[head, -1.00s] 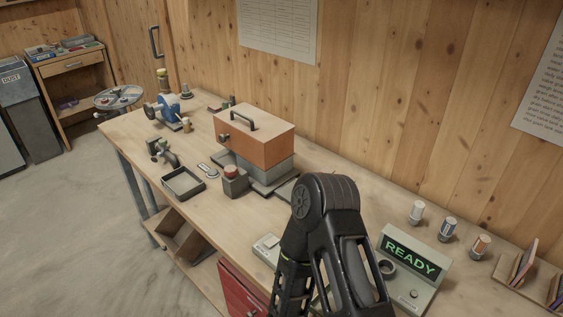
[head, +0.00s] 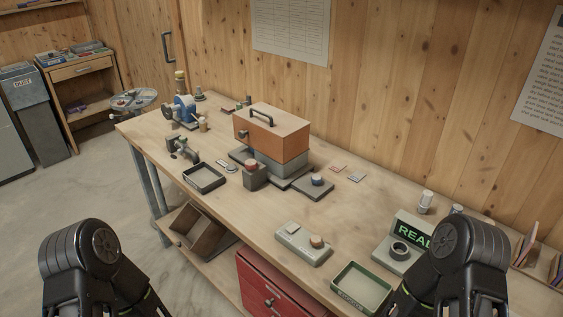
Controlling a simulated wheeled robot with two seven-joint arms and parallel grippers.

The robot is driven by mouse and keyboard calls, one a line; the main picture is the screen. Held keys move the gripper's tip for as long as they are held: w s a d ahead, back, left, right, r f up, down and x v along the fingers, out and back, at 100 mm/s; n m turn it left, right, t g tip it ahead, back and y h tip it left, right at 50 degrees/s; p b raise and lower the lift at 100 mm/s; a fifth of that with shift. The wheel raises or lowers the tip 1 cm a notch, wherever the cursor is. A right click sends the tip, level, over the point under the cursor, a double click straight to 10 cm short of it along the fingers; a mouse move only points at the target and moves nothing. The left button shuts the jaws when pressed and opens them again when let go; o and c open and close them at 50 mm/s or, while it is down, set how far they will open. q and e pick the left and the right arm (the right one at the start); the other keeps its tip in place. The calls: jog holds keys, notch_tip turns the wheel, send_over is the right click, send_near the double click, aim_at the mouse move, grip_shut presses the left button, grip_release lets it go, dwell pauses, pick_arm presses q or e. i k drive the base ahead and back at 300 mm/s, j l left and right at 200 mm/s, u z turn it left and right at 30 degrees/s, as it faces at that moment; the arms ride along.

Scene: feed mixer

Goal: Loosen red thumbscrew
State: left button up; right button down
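A red round knob (head: 250,163), which looks like the red thumbscrew, sits on top of a small dark grey block (head: 252,178) at the front left of the machine. The machine is an orange box (head: 273,135) with a black top handle on a grey base. Dark links of my two arms show at the bottom left and bottom right, well short of the knob. The fingers of neither gripper can be seen. Nothing touches the red knob.
A dark tray (head: 204,188) lies left of the block. A control box with an orange knob (head: 317,241), a green-rimmed tray (head: 338,292) and a READY display (head: 412,236) stand nearer. A red drawer cabinet (head: 262,284) is below. Bench top before the machine is mostly clear.

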aim_at(250, 164)
jog(key=z, duration=0.4)
jog(key=j+z, duration=0.8)
jog(key=z, duration=0.15)
jog(key=k+j+z, duration=0.15)
jog(key=j+z, duration=0.2)
jog(key=z, duration=0.15)
jog(key=k+j+z, duration=0.1)
jog(key=k+j, duration=0.2)
jog(key=j, duration=0.25)
jog(key=k+j+z, duration=0.1)
jog(key=k+j, duration=0.2)
jog(key=j, duration=0.2)
jog(key=k+j+z, duration=0.1)
jog(key=k+j, duration=0.25)
jog(key=j, duration=0.15)
